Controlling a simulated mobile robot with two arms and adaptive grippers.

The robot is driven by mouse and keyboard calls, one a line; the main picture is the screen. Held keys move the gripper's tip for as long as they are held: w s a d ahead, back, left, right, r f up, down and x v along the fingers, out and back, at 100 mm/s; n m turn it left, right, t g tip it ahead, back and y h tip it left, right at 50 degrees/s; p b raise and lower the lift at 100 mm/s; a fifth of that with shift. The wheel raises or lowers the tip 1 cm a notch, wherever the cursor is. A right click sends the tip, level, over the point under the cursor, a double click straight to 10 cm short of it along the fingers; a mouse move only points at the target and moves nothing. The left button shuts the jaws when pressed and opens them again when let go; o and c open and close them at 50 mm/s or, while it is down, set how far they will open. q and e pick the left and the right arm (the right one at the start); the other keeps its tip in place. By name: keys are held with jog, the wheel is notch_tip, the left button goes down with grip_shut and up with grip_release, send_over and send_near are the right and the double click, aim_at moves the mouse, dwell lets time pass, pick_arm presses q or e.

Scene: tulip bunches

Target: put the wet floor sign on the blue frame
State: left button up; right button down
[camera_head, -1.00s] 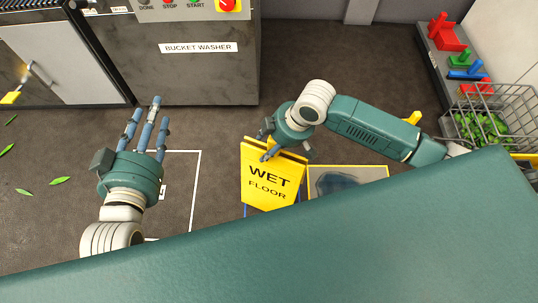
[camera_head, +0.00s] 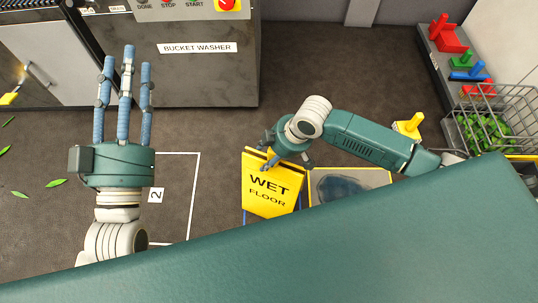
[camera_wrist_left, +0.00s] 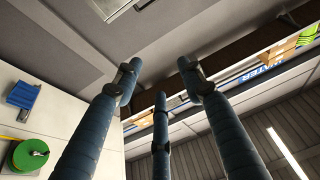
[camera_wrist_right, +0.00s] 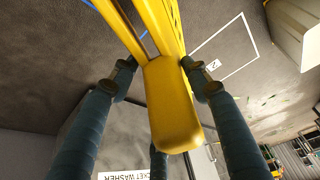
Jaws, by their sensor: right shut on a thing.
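The yellow wet floor sign (camera_head: 271,185) reads "WET FLOOR" and is near upright in the head view. My right gripper (camera_head: 277,153) is shut on its top edge, which also fills the middle of the right wrist view (camera_wrist_right: 168,105). The blue frame (camera_head: 247,216) shows only as short blue lines on the floor beside the sign's lower part; the sign and my body hide the rest. Whether the sign touches the floor is unclear. My left gripper (camera_head: 126,70) is open and empty to the left, its fingers spread and pointing up in the left wrist view (camera_wrist_left: 160,105).
A yellow-edged floor area (camera_head: 381,170) with a dark patch lies right of the sign. A white outline marked 2 (camera_head: 194,190) is to its left. The bucket washer (camera_head: 190,75) stands behind. A wire basket (camera_head: 505,105) with greens is at right. Leaves lie at far left.

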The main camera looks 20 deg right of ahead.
jog(key=c, duration=0.9)
grip_release()
jog(key=shift+f, duration=0.1)
jog(key=shift+r, duration=0.25)
jog(key=p+v, duration=0.1)
jog(key=v, duration=0.2)
jog(key=shift+r+p, duration=0.1)
jog(key=shift+p, duration=0.2)
jog(key=p+v, duration=0.1)
jog(key=v, duration=0.2)
jog(key=shift+d, duration=0.1)
pick_arm(q)
jog(key=s+a+f+g+y, duration=0.1)
jog(key=f+g, duration=0.3)
jog(key=f, duration=0.4)
jog(key=s+a+f+g+y+p, duration=0.1)
jog(key=s+a+f+g, duration=0.1)
jog(key=f, duration=0.5)
jog(key=s+a+f+g+y+p, duration=0.1)
jog(key=s+a+f+g+y, duration=0.1)
jog(key=s+f+g, duration=0.2)
jog(key=shift+f+n+g, duration=0.3)
jog(key=shift+f+g, duration=0.9)
jog(key=shift+f, duration=1.1)
pick_arm(e)
jog(key=shift+v, duration=2.8)
pick_arm(q)
jog(key=shift+d, duration=0.1)
